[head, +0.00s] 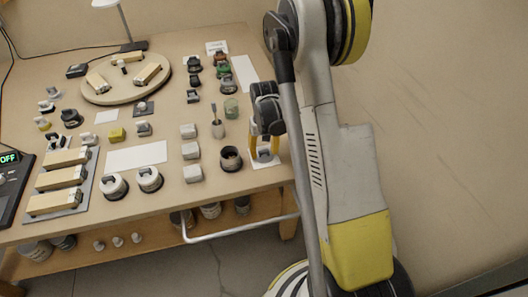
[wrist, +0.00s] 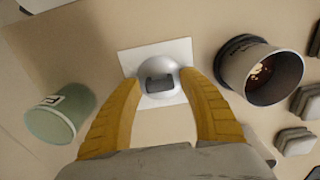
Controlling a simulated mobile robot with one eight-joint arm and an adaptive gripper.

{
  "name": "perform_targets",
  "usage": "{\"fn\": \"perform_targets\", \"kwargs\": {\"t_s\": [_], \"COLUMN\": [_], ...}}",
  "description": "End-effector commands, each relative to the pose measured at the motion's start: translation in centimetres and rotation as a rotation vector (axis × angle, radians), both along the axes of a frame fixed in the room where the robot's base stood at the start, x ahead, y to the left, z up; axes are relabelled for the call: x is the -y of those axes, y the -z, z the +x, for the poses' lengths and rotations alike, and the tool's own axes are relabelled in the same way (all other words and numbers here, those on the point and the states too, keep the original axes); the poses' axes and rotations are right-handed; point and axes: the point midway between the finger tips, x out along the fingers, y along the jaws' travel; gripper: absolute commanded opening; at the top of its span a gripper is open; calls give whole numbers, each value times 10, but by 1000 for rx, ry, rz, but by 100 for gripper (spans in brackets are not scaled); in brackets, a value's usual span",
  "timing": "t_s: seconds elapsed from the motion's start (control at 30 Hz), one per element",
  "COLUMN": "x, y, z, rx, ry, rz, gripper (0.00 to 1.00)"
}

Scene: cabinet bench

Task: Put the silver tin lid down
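The silver tin lid (wrist: 158,70) is a small round shiny piece with a dark grey knob on top. It lies between the two yellow fingertips of my gripper (wrist: 160,82), which appear to press on it from both sides. A white square card (wrist: 183,50) is directly beneath it. In the head view the lid (head: 264,154) shows small between the fingers of my gripper (head: 264,151), over the card near the right end of the bench. Whether the lid's underside touches the card cannot be told.
A dark open tin (wrist: 260,70) stands close to the right of my gripper, and a green glass jar (wrist: 60,113) stands to the left. Pale blocks (head: 190,152) lie beyond the tin. The bench's (head: 215,180) right edge is close by.

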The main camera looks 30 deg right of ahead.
Motion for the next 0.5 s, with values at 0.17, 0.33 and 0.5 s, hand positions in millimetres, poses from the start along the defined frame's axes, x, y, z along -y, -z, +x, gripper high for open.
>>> {"fn": "perform_targets", "kwargs": {"t_s": [0.17, 0.33, 0.5], "x": [0, 0, 0], "y": [-1, -3, -26], "z": [0, 0, 0], "rx": [0, 0, 0], "ry": [0, 0, 0], "rz": [0, 0, 0], "gripper": [53, 53, 53]}}
